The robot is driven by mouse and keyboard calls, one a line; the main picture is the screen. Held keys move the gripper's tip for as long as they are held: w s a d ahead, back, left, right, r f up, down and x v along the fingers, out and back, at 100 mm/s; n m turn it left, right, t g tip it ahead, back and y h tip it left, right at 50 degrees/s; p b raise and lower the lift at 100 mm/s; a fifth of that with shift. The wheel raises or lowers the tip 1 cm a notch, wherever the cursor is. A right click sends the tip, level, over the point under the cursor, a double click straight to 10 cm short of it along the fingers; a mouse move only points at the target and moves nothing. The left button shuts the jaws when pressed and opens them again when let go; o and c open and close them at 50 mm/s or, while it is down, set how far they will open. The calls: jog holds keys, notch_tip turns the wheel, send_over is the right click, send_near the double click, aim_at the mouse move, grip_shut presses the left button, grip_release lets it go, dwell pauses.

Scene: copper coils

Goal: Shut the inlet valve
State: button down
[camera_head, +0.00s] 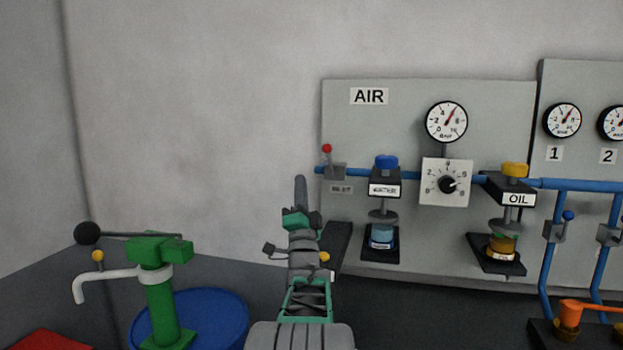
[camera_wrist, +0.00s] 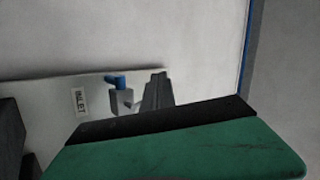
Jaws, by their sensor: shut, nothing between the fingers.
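The inlet valve (camera_head: 337,171) is a small grey block at the left end of the blue pipe on the AIR panel. Its lever stands up, topped by a red knob (camera_head: 327,148), across the line of the pipe. A small label (camera_head: 341,189) sits below it. My gripper (camera_head: 300,183) is shut and empty, pointing up, left of and a little below the valve in the head view. In the wrist view the grey valve body (camera_wrist: 122,98) shows beside the INLET label (camera_wrist: 78,100), with my fingertips (camera_wrist: 156,90) close by in the picture. The red knob is not seen there.
The AIR panel (camera_head: 350,125) carries a gauge (camera_head: 446,121), a dial (camera_head: 446,183), a blue-capped unit (camera_head: 386,163) and a yellow-capped OIL unit (camera_head: 515,170). A green hand pump (camera_head: 160,290) and blue drum (camera_head: 222,315) stand lower left. The wall left of the panel is bare.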

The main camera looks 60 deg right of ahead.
jog(key=a+f, duration=0.1)
jog(key=a, duration=0.1)
jog(key=a+f, duration=0.2)
jog(key=shift+w+f, duration=0.15)
jog(key=shift+w, duration=0.05)
